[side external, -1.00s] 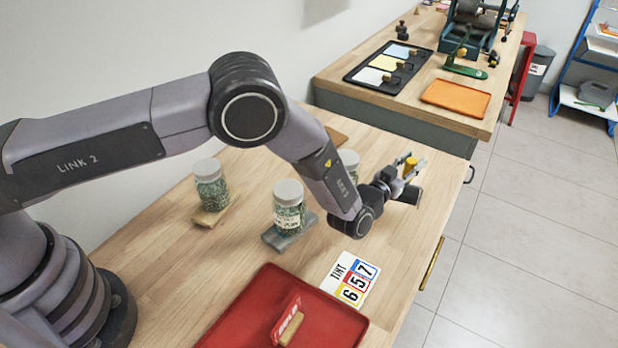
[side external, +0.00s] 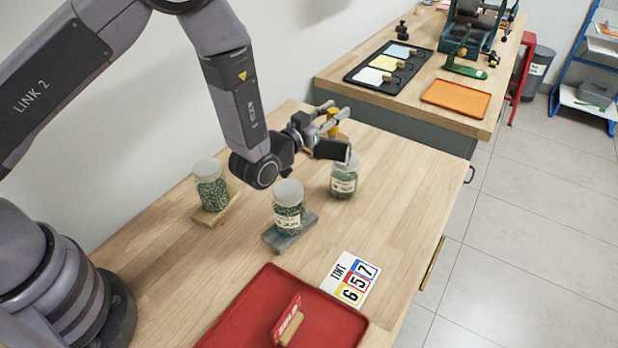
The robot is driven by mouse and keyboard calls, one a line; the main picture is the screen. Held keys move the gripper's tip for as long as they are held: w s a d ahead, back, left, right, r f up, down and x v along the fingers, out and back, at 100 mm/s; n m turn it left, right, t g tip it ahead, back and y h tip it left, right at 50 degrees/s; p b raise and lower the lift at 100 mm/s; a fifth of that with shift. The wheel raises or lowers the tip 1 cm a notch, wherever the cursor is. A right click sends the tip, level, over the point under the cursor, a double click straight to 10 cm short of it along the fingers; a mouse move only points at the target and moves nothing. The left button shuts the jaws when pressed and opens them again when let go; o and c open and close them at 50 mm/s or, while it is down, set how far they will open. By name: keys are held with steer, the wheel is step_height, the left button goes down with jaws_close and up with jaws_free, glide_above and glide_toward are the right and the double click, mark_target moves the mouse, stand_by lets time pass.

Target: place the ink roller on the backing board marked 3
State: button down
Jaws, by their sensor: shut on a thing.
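My gripper (side external: 328,118) is shut on the ink roller, which has a black cylinder (side external: 332,149) and a yellow part between the fingers. It holds the roller in the air over the back of the near table. The roller overlaps the lid of the back jar in the picture. A wooden board (side external: 200,216) lies under the left jar, and a grey board (side external: 272,239) lies under the middle jar. Something brown shows behind my gripper, mostly hidden. I cannot read a 3 on any board.
Jars of green grains stand at left (side external: 211,188), middle (side external: 289,212) and back (side external: 343,182). The right of the table is clear.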

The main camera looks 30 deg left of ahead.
steer(key=w+a+n+y, duration=0.1)
steer(key=w+a, duration=0.1)
steer(key=a, duration=0.5)
steer(key=w+a+y, duration=0.1)
steer(key=w+a, duration=0.2)
steer(key=a, duration=0.4)
steer(key=w+d+f, duration=0.1)
steer(key=w+f, duration=1.1)
steer(key=w, duration=0.1)
steer(key=shift+w+d, duration=0.15)
steer(key=shift+w, duration=0.2)
steer(key=shift+f, duration=0.25)
steer(key=shift+s+f, duration=0.1)
steer(key=shift+f, duration=0.6)
steer(key=c, duration=1.2)
jaws_free()
steer(key=shift+f, duration=0.1)
steer(key=o, duration=0.3)
steer(key=shift+r, duration=0.25)
